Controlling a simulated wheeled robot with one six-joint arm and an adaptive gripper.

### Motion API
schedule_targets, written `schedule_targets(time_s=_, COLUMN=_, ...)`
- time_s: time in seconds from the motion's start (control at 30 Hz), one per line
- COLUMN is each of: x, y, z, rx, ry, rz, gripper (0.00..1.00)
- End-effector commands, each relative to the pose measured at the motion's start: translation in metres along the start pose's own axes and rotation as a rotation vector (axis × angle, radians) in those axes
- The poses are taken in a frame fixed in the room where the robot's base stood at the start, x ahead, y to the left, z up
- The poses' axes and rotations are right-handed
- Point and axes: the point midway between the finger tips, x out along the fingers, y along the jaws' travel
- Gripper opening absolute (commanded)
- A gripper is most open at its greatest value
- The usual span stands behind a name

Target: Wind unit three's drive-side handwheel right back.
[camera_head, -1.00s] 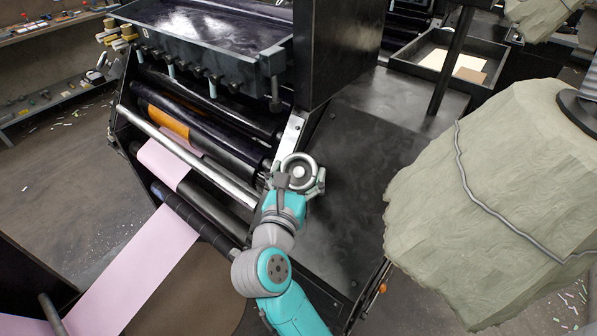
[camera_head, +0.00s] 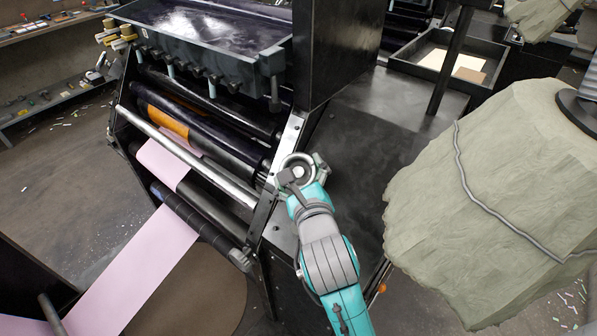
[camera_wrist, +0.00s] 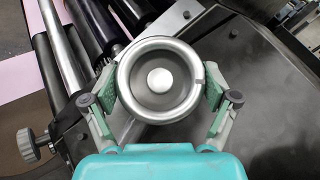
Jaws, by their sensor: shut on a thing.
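The handwheel (camera_wrist: 133,77) is a round pale metal ring with a white centre hub, at the end of the rollers on the press's side frame. In the wrist view my gripper (camera_wrist: 160,90) has one green-padded finger on each side of the wheel, both against its rim. In the head view my gripper (camera_head: 297,172) covers part of the handwheel (camera_head: 289,160), and my arm reaches up to it from the lower right. I cannot read a unit number on the press.
Dark rollers (camera_head: 205,125) and a bright metal bar (camera_head: 190,158) lie left of the wheel, with a pink web (camera_head: 140,265) running down. A smaller knob (camera_wrist: 28,145) sits lower left of my gripper. A large wrapped roll (camera_head: 490,200) stands at the right.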

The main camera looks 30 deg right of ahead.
Motion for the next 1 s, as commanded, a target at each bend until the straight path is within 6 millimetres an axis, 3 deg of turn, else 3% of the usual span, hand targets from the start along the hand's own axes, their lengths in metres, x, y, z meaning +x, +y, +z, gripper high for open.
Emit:
schedule_targets(time_s=0.7, x=0.0005, y=-0.0003, z=-0.0015, rx=-0.056, ry=0.006, rz=0.052, gripper=0.51)
schedule_targets(time_s=0.73, x=0.0005, y=-0.0003, z=-0.0015, rx=-0.056, ry=0.006, rz=0.052, gripper=0.94)
schedule_targets(time_s=0.77, x=0.0005, y=-0.0003, z=-0.0014, rx=-0.055, ry=0.006, rz=0.052, gripper=1.0)
schedule_targets(time_s=1.0, x=0.0003, y=-0.0002, z=-0.0007, rx=-0.054, ry=0.004, rz=0.052, gripper=1.0)
